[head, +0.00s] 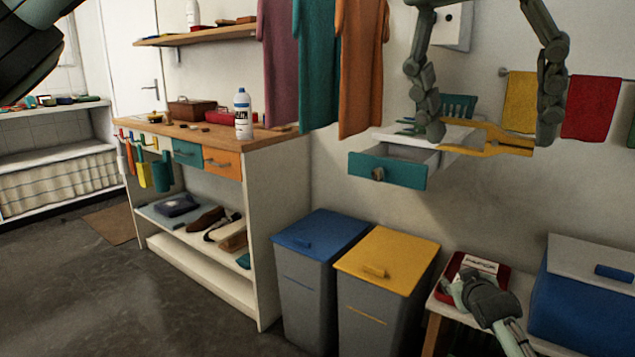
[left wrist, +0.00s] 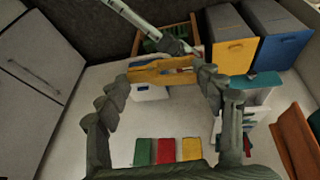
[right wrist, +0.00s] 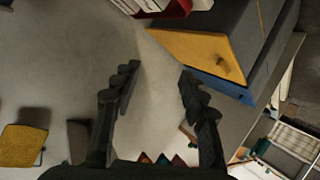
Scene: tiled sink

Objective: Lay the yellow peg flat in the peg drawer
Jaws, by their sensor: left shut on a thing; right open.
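The yellow peg (head: 500,138) lies across the fingertips of my left gripper (head: 490,132), which is shut on it. It also shows between the fingers in the left wrist view (left wrist: 160,72). The peg drawer (head: 388,171) is pulled open on the wall, with a teal front and a pale inside. In the head view the peg overlaps the drawer's right side; I cannot tell the gap in depth. My right gripper (head: 462,291) is open and empty, low at the right near a red tray; its fingers show apart in the right wrist view (right wrist: 158,80).
Teal comb-like pieces (head: 459,105) stand behind the drawer. Hanging shirts (head: 360,65) are at its left, and yellow and red towels (head: 590,107) at its right. Blue (head: 318,232) and yellow-lidded (head: 388,260) bins stand below. A blue cooler (head: 580,300) is at the lower right.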

